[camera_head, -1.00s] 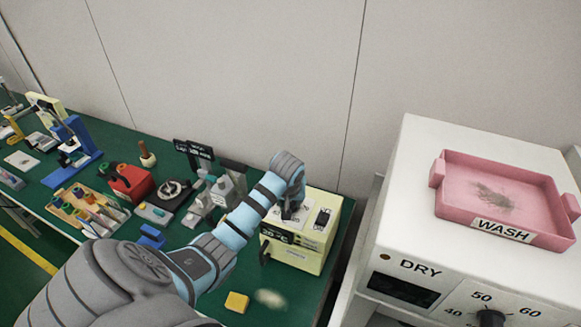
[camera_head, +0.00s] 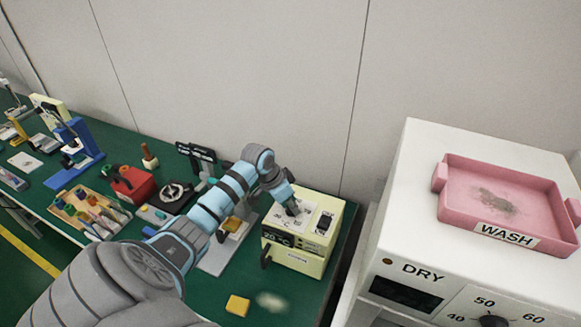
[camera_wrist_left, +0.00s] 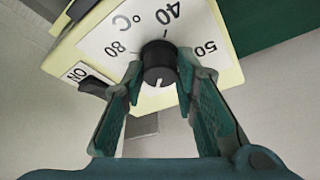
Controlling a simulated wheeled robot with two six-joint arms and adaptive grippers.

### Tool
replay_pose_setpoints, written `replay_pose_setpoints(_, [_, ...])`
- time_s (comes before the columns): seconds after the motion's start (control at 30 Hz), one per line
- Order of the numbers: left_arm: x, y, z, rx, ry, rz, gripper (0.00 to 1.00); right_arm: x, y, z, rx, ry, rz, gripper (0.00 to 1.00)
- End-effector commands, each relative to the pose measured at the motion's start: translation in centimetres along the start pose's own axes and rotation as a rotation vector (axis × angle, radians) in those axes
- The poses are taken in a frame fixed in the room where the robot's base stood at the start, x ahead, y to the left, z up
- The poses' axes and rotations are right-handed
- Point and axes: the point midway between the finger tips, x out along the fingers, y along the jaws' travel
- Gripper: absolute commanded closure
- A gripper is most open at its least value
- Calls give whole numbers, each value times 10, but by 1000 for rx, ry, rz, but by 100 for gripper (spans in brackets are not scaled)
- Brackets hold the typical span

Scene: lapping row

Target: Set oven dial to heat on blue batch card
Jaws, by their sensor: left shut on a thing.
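A cream heater box (camera_head: 292,262) stands at the right end of the green bench. Its sloped top has a white dial plate marked 40, 50, 80 and °C, a black dial knob (camera_wrist_left: 159,58) and an ON switch (camera_wrist_left: 92,88). My left gripper (camera_head: 291,207) reaches down onto this plate. In the left wrist view its fingers (camera_wrist_left: 160,82) are shut on the knob from both sides. A white mark on the knob points toward the bottom of that view, away from the 40. The white DRY oven (camera_head: 398,262) with its own dial (camera_head: 492,321) stands at right. I cannot make out a blue card.
A pink WASH tray (camera_head: 470,222) sits on the DRY oven. A yellow block (camera_head: 237,305) lies on the bench in front of the heater box. Left along the bench are a red box (camera_head: 133,184), a tool rack and a blue stand (camera_head: 75,150).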

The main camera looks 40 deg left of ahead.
Motion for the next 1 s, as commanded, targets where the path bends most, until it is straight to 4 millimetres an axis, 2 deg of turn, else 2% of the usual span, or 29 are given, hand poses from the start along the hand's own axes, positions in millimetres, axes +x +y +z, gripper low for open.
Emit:
replay_pose_setpoints(0.2, [1, -2, 0, 158, 0, 64, 100, 3, 0, 0, 0, 0, 0, 60])
replay_pose_setpoints(0.47, [1, -2, 0, 287, 0, 118, 100, 7, 0, 1, 0, 0, 0, 60])
replay_pose_setpoints(1.0, [0, -2, 0, 342, -2, 141, 100, 8, -1, 1, 0, 0, 0, 60])
